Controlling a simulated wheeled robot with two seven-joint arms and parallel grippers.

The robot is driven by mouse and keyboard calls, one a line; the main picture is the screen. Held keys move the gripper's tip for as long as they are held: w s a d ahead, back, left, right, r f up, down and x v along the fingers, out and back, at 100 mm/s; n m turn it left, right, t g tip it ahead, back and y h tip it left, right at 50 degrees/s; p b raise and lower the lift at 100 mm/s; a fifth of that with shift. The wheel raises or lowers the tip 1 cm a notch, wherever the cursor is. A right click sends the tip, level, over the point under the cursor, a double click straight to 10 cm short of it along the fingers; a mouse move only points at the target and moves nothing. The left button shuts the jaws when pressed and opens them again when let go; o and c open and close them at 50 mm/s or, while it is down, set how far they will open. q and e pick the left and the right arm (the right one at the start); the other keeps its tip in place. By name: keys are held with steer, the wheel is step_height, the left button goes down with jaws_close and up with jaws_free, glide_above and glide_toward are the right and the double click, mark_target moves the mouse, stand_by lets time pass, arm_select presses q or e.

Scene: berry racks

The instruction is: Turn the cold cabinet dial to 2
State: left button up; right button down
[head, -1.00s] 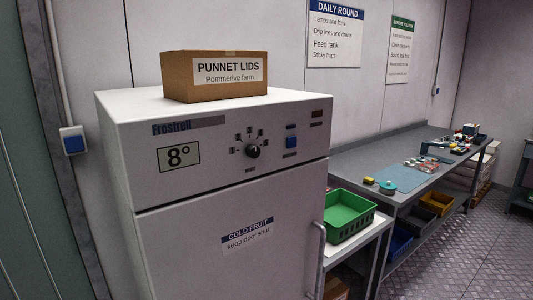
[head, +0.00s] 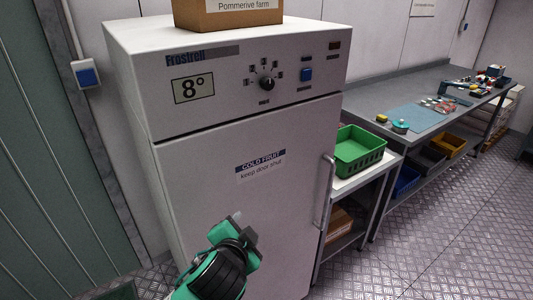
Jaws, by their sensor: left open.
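The cold cabinet (head: 215,190) is white and stands in the middle of the head view with its door closed. Its black dial (head: 267,84) is on the upper front panel, ringed by several small marks too small to read. The display (head: 193,88) reads 8°. My left gripper (head: 236,222), green and black, is in front of the lower door, well below the dial and apart from it. It is open, and I see nothing in it. My right gripper is not in view.
A blue button (head: 306,75) sits right of the dial. A cardboard box (head: 228,14) stands on top of the cabinet. The door handle (head: 328,190) sticks out at the right. A green crate (head: 358,150) and a long bench (head: 400,92) stand to the right. Floor at the lower right is clear.

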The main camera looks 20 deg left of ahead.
arm_select(q)
steer(key=w+d+r+m+t, duration=0.1)
steer(key=w+r+m+t, duration=0.2)
steer(key=r, duration=0.9)
steer(key=m+t+y, duration=0.1)
steer(key=t+y, duration=0.1)
steer(key=t, duration=0.3)
glide_toward(267, 88)
steer(key=p+x, duration=0.5)
steer(key=x, duration=0.3)
steer(key=shift+s+r, duration=0.1)
steer(key=shift+r, duration=0.1)
steer(key=shift+w+a, duration=0.1)
steer(key=shift+w, duration=0.4)
steer(key=c, duration=0.9)
steer(key=shift+c, duration=0.4)
